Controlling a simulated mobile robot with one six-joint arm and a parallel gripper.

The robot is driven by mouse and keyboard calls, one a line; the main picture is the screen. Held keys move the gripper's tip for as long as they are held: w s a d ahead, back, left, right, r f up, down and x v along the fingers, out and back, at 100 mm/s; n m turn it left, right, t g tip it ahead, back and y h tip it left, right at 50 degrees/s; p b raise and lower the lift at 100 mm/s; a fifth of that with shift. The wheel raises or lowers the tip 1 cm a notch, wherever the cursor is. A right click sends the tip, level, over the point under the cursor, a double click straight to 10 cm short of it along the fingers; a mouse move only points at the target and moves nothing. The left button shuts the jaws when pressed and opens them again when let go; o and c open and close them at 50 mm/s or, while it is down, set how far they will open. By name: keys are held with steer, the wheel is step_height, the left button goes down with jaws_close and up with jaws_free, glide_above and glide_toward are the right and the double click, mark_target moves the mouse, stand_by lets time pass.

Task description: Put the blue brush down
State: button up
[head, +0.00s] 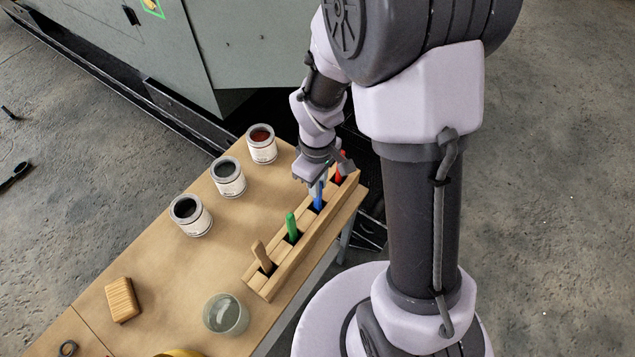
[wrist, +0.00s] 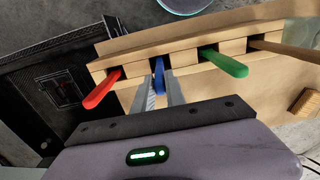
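The blue brush (head: 319,200) stands in a slot of the wooden rack (head: 284,271), between the red brush (head: 340,168) and the green brush (head: 292,227). Its handle (wrist: 158,76) also shows in the wrist view, with its lower end in the rack. My gripper (head: 318,183) is at the blue brush's handle, above the rack. In the wrist view my gripper (wrist: 162,90) has a finger on each side of the handle. The fingers look apart, with a gap on the right of the handle. The brush's bristles are hidden in the slot.
A brown brush handle (head: 262,256) stands in the near end slot. Several paint cans, including one with red paint (head: 262,145), line the table's (head: 155,262) left side. A wooden block (head: 122,299) and a glass jar (head: 226,314) stand nearer.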

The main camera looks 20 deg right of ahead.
steer(key=shift+o, duration=1.3)
step_height(320, 180, up, 17)
steer(key=s+m+t+p, duration=0.1)
steer(key=m+p, duration=0.1)
steer(key=p, duration=0.3)
steer(key=s+a+r+m+t+y, duration=0.1)
steer(key=s+a+r+m+t, duration=0.1)
steer(key=s+r+m, duration=0.2)
steer(key=s+a+r+m+t+y, duration=0.1)
steer(key=s+a+r+m+t, duration=0.1)
steer(key=s+r+m, duration=0.3)
step_height(320, 180, up, 3)
steer(key=s, duration=0.2)
steer(key=shift+s+m+t, duration=0.3)
steer(key=shift+s+t, duration=0.1)
